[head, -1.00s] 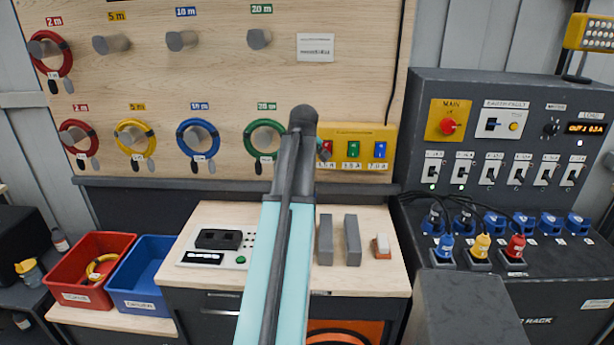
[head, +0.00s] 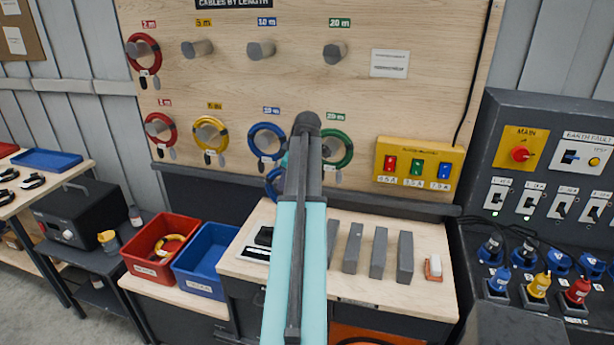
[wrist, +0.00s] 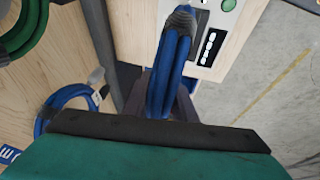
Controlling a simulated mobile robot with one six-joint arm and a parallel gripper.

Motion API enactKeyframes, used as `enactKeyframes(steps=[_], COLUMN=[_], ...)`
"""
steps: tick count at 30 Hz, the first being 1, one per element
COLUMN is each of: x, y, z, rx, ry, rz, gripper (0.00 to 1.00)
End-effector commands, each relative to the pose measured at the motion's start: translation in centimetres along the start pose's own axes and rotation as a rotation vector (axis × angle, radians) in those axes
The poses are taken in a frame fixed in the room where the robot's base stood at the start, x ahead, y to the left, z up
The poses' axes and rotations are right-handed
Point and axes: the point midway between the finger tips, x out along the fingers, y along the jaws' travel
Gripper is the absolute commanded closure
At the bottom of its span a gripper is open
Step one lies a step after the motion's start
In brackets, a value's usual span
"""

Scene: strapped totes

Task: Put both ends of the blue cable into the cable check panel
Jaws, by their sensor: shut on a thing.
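My gripper (wrist: 166,104) is shut on a coiled blue cable (wrist: 170,65), seen in the wrist view. In the head view my forearm hides most of the gripper, and part of the held blue cable (head: 272,184) shows just left of it. The cable check panel (head: 257,252), a pale box with a dark display, lies on the bench and is partly covered by my arm. Its display and green button also show in the wrist view (wrist: 212,46), beyond the held coil. The cable's two ends cannot be made out clearly.
Another blue coil (head: 267,140) hangs on a lower peg, also in the wrist view (wrist: 63,106), beside a green coil (head: 338,148). Red (head: 162,250) and blue (head: 204,262) bins stand left of the bench. Several grey blocks (head: 378,252) stand on the right of the bench.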

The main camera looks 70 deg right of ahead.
Motion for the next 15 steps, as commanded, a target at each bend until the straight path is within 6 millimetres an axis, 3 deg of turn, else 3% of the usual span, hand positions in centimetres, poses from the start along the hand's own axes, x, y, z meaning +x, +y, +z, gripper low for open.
enactKeyframes(steps=[1, 6, 15], x=[-0.2, 0.4, 0.6], y=[-0.3, -1.4, -1.9], z=[-1.3, -3.5, -4.6], rx=[-0.015, -0.045, -0.059], ry=[0.004, 0.011, 0.014], rz=[-0.005, -0.017, -0.023], gripper=[1.0, 1.0, 1.0])
